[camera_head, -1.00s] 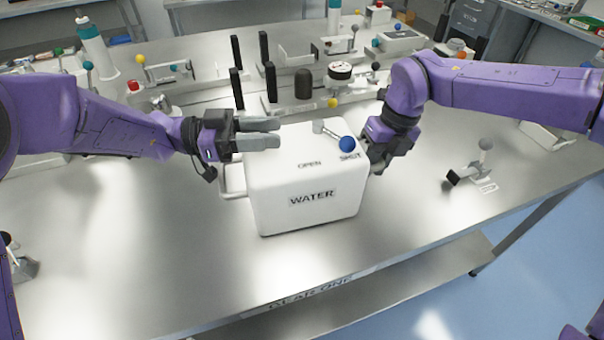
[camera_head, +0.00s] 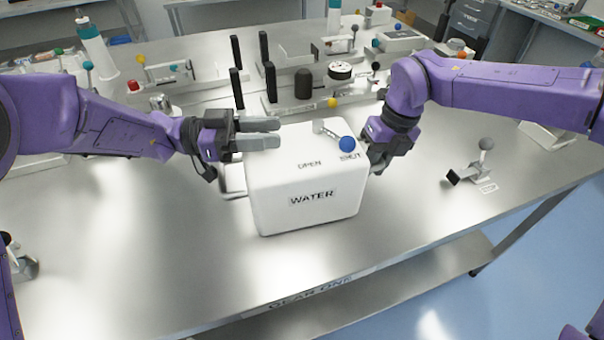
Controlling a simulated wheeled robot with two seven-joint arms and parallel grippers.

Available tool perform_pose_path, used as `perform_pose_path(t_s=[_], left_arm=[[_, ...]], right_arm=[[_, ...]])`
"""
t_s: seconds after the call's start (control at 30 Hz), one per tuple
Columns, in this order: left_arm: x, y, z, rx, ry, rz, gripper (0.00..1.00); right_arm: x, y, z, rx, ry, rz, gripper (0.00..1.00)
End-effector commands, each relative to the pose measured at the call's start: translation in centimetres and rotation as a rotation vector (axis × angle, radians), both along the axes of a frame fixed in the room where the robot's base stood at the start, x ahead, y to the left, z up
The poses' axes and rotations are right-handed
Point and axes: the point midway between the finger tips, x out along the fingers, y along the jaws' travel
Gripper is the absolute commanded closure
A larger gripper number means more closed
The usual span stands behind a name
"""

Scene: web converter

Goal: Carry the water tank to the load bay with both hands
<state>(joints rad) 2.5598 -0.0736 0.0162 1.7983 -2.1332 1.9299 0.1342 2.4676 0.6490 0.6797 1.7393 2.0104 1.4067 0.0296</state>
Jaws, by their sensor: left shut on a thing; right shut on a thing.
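The white water tank (camera_head: 308,213), marked WATER, stands upright at the middle of the metal bench. Its top carries OPEN and SHUT marks and a lever with a blue knob (camera_head: 347,144), which sits by SHUT. My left gripper (camera_head: 260,133) is shut on the water tank at its upper left side; its grey fingers show over the tank's top left edge. My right gripper (camera_head: 378,160) is shut on the water tank at its right side; its fingertips are partly hidden. I cannot tell whether the tank touches the bench. I cannot make out the load bay for certain.
Behind the tank stand black posts (camera_head: 270,82), a dark cylinder (camera_head: 304,84) and a round dial (camera_head: 340,71). A lever with a grey ball (camera_head: 484,144) is at the right. The bench's front (camera_head: 290,270) is clear.

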Motion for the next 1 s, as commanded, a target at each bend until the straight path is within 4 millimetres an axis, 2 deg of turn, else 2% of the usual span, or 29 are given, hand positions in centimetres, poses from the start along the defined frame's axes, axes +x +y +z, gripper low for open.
perform_pose_path(t_s=[0.5,0.67,0.87,1.0], left_arm=[[0.0,0.0,-0.1,0.002,0.001,0.0,1.0],[0.1,0.0,0.5,-0.005,-0.002,0.001,1.0],[0.0,0.0,1.8,-0.002,-0.002,0.001,1.0],[0.0,0.0,3.3,-0.001,-0.002,0.001,1.0]], right_arm=[[0.1,-0.1,0.0,-0.001,-0.005,-0.002,1.0],[0.2,-0.1,0.6,0.002,-0.011,-0.002,1.0],[0.2,0.0,1.9,0.003,-0.009,-0.003,1.0],[0.2,0.0,3.5,0.003,-0.009,-0.002,1.0]])
